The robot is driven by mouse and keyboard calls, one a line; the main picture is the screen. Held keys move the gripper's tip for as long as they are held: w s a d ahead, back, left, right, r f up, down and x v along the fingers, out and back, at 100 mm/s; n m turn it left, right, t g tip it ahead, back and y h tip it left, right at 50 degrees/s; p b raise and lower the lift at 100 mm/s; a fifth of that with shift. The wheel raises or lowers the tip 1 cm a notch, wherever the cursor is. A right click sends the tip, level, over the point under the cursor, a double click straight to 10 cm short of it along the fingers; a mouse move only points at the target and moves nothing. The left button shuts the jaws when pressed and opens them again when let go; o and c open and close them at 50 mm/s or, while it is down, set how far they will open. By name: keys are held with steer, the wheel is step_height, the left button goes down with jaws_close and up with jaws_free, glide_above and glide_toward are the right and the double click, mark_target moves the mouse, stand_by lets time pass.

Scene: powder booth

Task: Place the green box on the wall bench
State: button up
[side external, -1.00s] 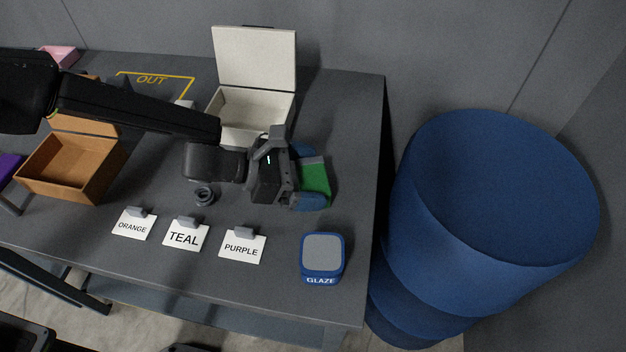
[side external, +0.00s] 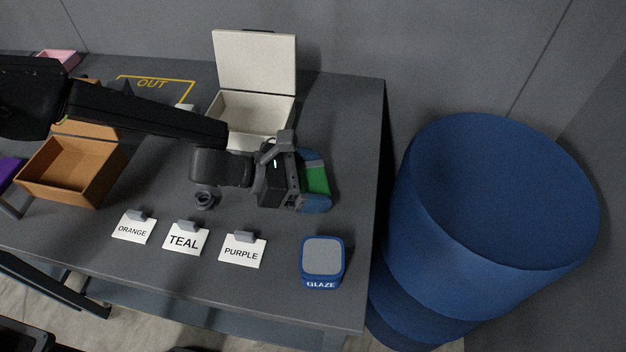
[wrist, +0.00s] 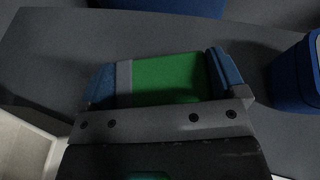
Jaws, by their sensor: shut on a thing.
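The green box (side external: 317,180) is held between the blue fingertips of my gripper (side external: 316,182), over the right part of the dark grey table. In the wrist view the green box (wrist: 166,78) fills the gap between both blue pads, with a grey band along its left side. My gripper (wrist: 165,82) is shut on it. From these views I cannot tell how high the box is above the table. I cannot tell which surface is the wall bench.
An open white box (side external: 254,65) stands behind my gripper and an open orange box (side external: 72,170) at left. The blue GLAZE container (side external: 322,262) is near the front edge. Label cards (side external: 186,239) line the front. A large blue drum (side external: 490,200) stands right of the table.

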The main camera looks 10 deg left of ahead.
mark_target(314, 179)
steer(key=shift+r, duration=0.65)
step_height(314, 179, up, 3)
steer(key=w+a+r+n+t+y, duration=0.25)
steer(key=a+r, duration=0.45)
steer(key=a, duration=0.6)
steer(key=w+a+r+n+t+y, duration=0.2)
steer(key=w+a+r+n+t, duration=0.3)
steer(key=a, duration=0.8)
steer(key=s+a+r+n+y, duration=0.2)
steer(key=s+a+n+y, duration=0.1)
steer(key=a, duration=0.5)
steer(key=s+a+r+n+t+y, duration=0.1)
steer(key=s+a+r+n+y, duration=0.1)
steer(key=a, duration=0.6)
steer(key=s+n+y, duration=0.1)
steer(key=s+y, duration=0.1)
steer(key=y, duration=0.1)
steer(key=shift+a+r, duration=0.2)
steer(key=shift+a, duration=0.15)
steer(key=shift+s+n+t, duration=0.1)
steer(key=shift+n+t, duration=0.15)
steer(key=shift+d, duration=0.1)
